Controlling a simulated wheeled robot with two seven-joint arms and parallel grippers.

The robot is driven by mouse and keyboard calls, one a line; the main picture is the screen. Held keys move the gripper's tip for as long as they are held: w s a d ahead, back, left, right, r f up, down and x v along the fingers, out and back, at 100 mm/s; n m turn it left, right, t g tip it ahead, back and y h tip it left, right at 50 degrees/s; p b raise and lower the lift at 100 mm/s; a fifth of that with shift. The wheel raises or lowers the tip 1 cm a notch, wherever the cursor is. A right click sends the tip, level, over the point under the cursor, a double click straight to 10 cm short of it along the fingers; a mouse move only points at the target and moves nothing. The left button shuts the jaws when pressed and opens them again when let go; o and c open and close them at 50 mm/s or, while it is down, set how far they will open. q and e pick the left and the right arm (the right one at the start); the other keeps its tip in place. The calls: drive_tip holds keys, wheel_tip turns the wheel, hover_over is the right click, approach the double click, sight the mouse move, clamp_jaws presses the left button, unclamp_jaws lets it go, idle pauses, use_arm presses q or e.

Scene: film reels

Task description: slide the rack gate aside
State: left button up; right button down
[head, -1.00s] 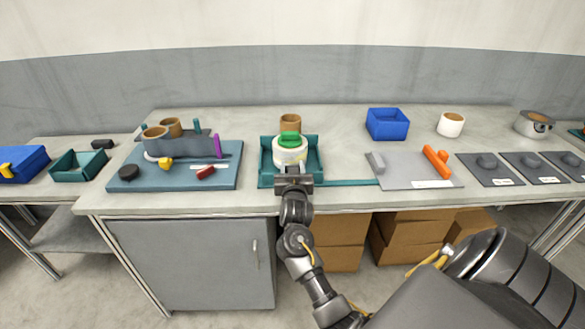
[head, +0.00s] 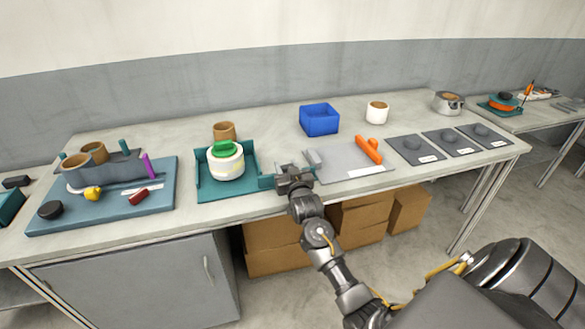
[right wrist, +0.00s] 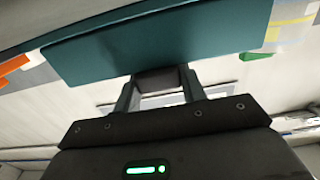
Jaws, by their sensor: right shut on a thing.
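The teal rack (head: 200,190) stands on the table with a stack of white, cream and green reels (head: 226,162) in it. Its front is open towards me. The teal rack gate (head: 266,182) is to the right of the rack's front, partly hidden behind my right gripper (head: 291,178). In the right wrist view the gate (right wrist: 155,45) is a long teal panel across the picture. There my right gripper (right wrist: 160,88) is shut on a dark handle below the panel. My left gripper is not in view.
A grey board (head: 345,160) with an orange bar (head: 368,150) lies right of the gate. A blue bin (head: 319,119) and a white cup (head: 377,112) stand behind. A blue board (head: 110,205) with several small parts lies left of the rack.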

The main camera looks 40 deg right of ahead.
drive_tip(key=shift+d, duration=0.2)
drive_tip(key=c, duration=0.8)
unclamp_jaws()
drive_tip(key=shift+s+d, duration=0.1)
drive_tip(key=shift+s+a, duration=0.2)
drive_tip(key=shift+s, duration=0.1)
drive_tip(key=b+v, duration=0.1)
drive_tip(key=v, duration=0.9)
